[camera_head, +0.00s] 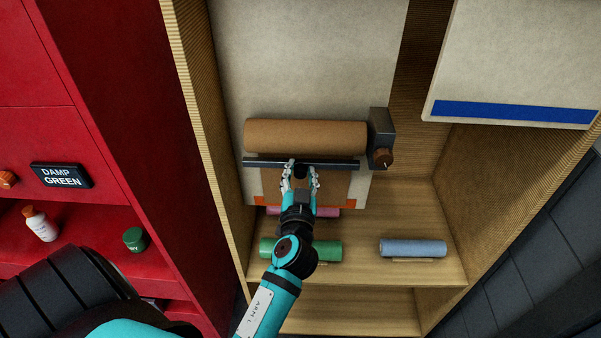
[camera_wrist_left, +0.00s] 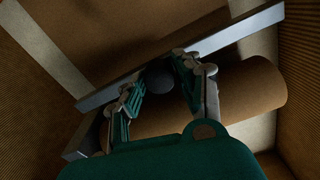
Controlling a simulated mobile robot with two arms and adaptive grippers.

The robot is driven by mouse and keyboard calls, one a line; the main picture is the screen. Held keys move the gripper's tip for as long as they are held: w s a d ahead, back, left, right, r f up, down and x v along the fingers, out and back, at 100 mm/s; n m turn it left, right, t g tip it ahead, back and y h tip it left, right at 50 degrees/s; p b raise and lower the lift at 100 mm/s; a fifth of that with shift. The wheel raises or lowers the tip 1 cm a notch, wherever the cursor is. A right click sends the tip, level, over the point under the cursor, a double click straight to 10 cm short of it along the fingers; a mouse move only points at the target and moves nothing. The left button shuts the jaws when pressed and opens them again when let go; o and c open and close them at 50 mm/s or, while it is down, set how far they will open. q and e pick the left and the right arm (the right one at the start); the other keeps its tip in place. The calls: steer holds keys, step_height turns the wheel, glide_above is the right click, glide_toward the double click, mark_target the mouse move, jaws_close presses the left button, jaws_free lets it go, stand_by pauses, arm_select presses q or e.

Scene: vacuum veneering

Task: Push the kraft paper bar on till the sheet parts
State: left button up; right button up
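The brown kraft paper roll (camera_head: 305,137) lies across a pale panel (camera_head: 300,55). A dark metal bar (camera_head: 345,164) runs just below it, with a kraft sheet (camera_head: 334,186) hanging under the bar. In the left wrist view the bar (camera_wrist_left: 233,38) crosses diagonally beside the roll (camera_wrist_left: 252,88). A round dark knob (camera_wrist_left: 160,76) on the bar sits between my left fingers. My left gripper (camera_head: 300,173) is at the bar's middle, fingers spread on both sides of the knob; a gap seems to show. The sheet looks whole where visible. My right gripper is out of view.
A grey bracket with a brown knob (camera_head: 382,157) is at the roll's right end. Below are pink (camera_head: 326,212), green (camera_head: 330,251) and blue (camera_head: 413,248) rolls on a wooden shelf. A blue-striped panel (camera_head: 515,60) hangs right. A red cabinet (camera_head: 130,150) stands left.

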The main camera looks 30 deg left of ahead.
mark_target(301, 163)
arm_select(q)
jaws_close()
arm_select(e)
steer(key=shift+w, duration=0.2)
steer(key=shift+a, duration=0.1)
arm_select(q)
steer(key=shift+b+x, duration=0.3)
steer(key=shift+x, duration=1.35)
steer(key=o, duration=0.5)
jaws_free()
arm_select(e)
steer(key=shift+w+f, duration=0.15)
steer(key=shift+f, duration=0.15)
arm_select(q)
steer(key=shift+s, duration=0.1)
